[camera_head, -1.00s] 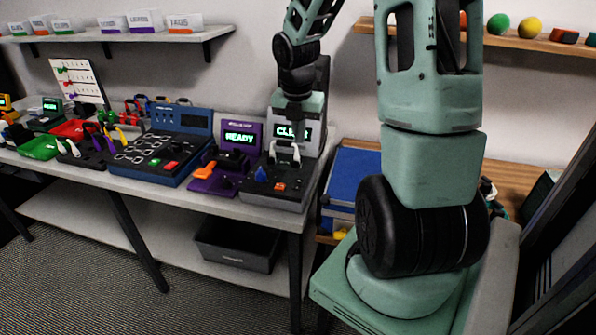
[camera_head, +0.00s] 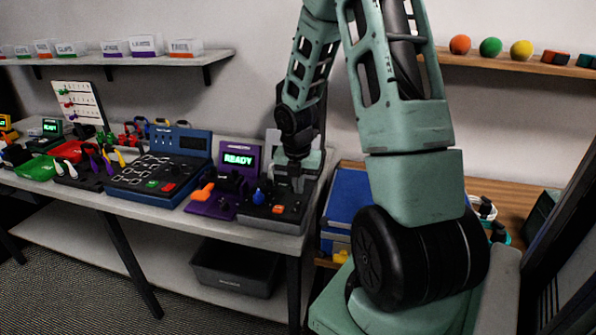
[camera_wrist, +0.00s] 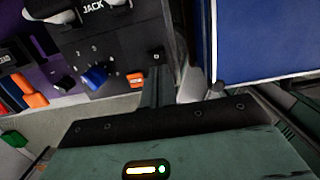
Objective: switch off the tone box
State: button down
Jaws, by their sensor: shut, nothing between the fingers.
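The tone box appears to be the dark grey box (camera_head: 290,217) at the right end of the bench, though I read no such name on it. Its face carries a blue knob (camera_wrist: 95,77) beside printed numbers, an orange switch (camera_wrist: 136,79) and the word JACK. The knob (camera_head: 258,197) and switch also show in the head view. My gripper (camera_head: 297,186) is shut and empty, low over the right part of this box. In the wrist view its dark fingers (camera_wrist: 157,68) are just right of the orange switch; contact is unclear. My wrist hides the box's display.
A purple unit reading READY (camera_head: 239,157) stands directly left of the box, then a blue board (camera_head: 188,142) with looped cables. A blue bin (camera_head: 348,195) is to the right, beyond the bench end. A black bin (camera_head: 235,268) sits on the lower shelf.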

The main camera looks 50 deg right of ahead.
aim_at(299, 204)
jog(key=shift+w+d+f, duration=0.1)
jog(key=shift+d+f, duration=0.05)
jog(key=shift+f, duration=0.9)
jog(key=shift+d+f, duration=0.1)
jog(key=shift+f, duration=0.95)
jog(key=shift+f, duration=0.15)
jog(key=shift+s+a, duration=0.3)
jog(key=shift+a, duration=0.4)
jog(key=shift+r, duration=0.2)
